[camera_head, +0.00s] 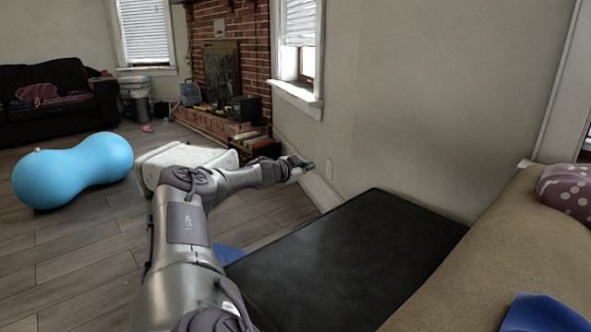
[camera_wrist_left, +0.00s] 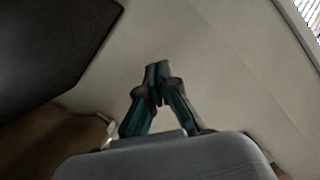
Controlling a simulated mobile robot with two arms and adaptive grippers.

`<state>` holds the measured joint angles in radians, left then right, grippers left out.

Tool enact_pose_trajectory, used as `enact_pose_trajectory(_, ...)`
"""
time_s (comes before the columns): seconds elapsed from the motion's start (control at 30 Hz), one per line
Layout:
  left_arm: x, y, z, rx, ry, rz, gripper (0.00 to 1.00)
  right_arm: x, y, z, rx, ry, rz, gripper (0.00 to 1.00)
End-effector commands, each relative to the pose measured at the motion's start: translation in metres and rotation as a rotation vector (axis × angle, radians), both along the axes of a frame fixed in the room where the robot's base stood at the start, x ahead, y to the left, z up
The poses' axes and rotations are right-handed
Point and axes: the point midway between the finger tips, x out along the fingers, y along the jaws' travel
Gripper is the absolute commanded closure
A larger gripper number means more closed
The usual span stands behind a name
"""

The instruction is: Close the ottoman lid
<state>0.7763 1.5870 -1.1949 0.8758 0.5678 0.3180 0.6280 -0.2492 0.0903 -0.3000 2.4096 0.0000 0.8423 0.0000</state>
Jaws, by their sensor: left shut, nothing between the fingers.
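The ottoman's black lid (camera_head: 350,260) is a broad flat panel at the lower middle right of the head view, between the wall and the tan sofa. It looks roughly level, with no open gap visible from here; the ottoman's body below it is mostly hidden. A dark panel, apparently the same lid (camera_wrist_left: 50,45), fills the upper left of the left wrist view. My left gripper (camera_head: 306,167) is beyond the lid's far edge, near the wall, apart from the lid. Its fingers (camera_wrist_left: 158,72) are together and empty. My right gripper is not in view.
The tan sofa (camera_head: 500,240) borders the lid on the right; a wall (camera_head: 420,100) stands behind. A blue peanut-shaped ball (camera_head: 75,170) lies on the floor at left. A white box-like object (camera_head: 165,156) is behind my left arm. Floor at lower left is clear.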

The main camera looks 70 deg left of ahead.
Motion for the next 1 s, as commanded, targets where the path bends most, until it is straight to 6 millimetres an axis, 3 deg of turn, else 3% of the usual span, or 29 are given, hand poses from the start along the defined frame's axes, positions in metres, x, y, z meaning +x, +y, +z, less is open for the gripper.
enact_pose_trajectory(0.5, -0.049, -0.024, 0.013, 0.001, 0.000, -0.002, 1.00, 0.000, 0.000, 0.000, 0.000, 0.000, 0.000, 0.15)
enact_pose_trajectory(1.0, -0.055, -0.026, 0.013, -0.001, 0.000, 0.001, 1.00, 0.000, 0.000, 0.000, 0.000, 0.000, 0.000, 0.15)
